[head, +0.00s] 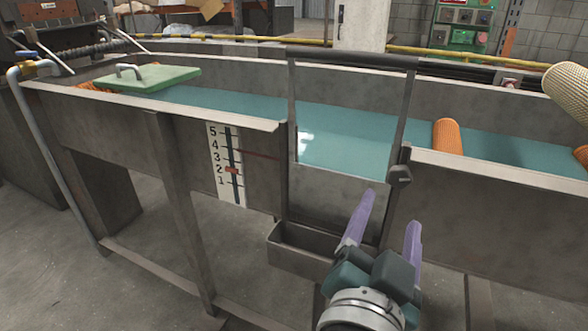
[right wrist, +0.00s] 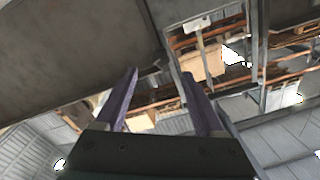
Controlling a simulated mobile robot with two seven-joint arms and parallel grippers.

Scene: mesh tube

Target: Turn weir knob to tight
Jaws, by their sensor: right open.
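The weir knob (head: 400,175) is a small dark knob on the right post of the weir frame (head: 291,120), at the tank's front wall. The weir plate (head: 340,185) is a grey panel between the two posts. My right gripper (head: 388,208) is open and empty, below and slightly left of the knob, apart from it in the picture. Its purple fingers point up toward the weir. In the right wrist view the open fingers (right wrist: 159,82) show with nothing between them; I cannot make out the knob there. My left gripper is not in view.
A long metal tank (head: 470,166) holds teal water. A level scale (head: 226,165) is on its front wall. A small open trough (head: 300,250) hangs below the weir, left of my gripper. A green lid (head: 150,79) and orange mesh tube (head: 447,137) are at the tank.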

